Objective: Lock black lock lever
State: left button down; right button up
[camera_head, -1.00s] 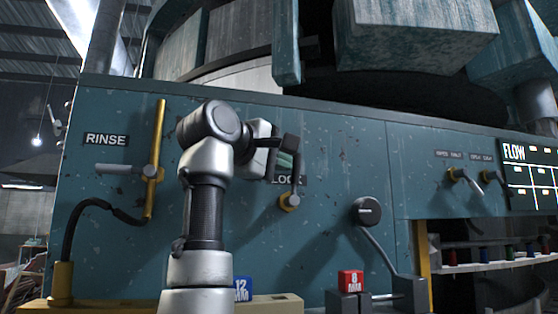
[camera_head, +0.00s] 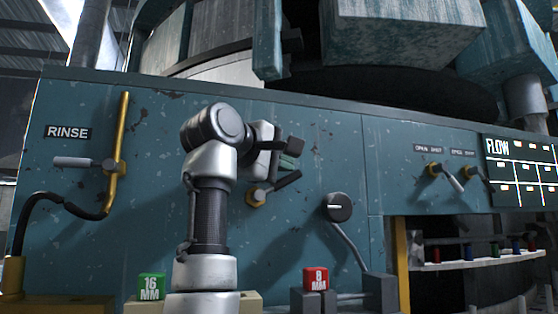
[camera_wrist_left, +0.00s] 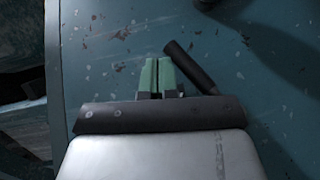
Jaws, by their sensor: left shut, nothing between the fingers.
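The black lock lever (camera_head: 287,181) is on the teal panel, in the middle of the head view. Its handle slants up and to the right from a gold pivot (camera_head: 257,198). My left gripper (camera_head: 289,162) is just above the handle, with its green fingers shut and empty. In the left wrist view, the shut fingertips (camera_wrist_left: 160,72) are beside the black handle (camera_wrist_left: 191,68), which lies diagonally to their right. I cannot tell whether they touch. The lock label is hidden behind my arm. My right gripper is not in view.
A dial with a long lever (camera_head: 340,208) is right of the lock lever. A yellow rinse pipe with a grey handle (camera_head: 86,162) is at the left. A green 16 MM block (camera_head: 151,286) and a red 8 MM block (camera_head: 315,278) stand below. Small levers (camera_head: 446,175) are at the right.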

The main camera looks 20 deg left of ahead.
aim_at(293, 177)
pick_arm(q)
jog(key=shift+w+d+f, duration=0.2)
jog(key=shift+d, duration=0.05)
jog(key=shift+w+d+f+m+g+y+p, duration=0.2)
jog(key=shift+d+f+m+g+y+p, duration=0.1)
jog(key=shift+m+g+p, duration=0.15)
jog(key=shift+w+d+f+m+g+y+p, duration=0.15)
jog(key=shift+d+f+m+g+y+p, duration=0.25)
jog(key=shift+g, duration=0.35)
jog(key=shift+w+f+g+y+p, duration=0.15)
jog(key=shift+f+g+y+p, duration=0.25)
jog(key=shift+f, duration=0.1)
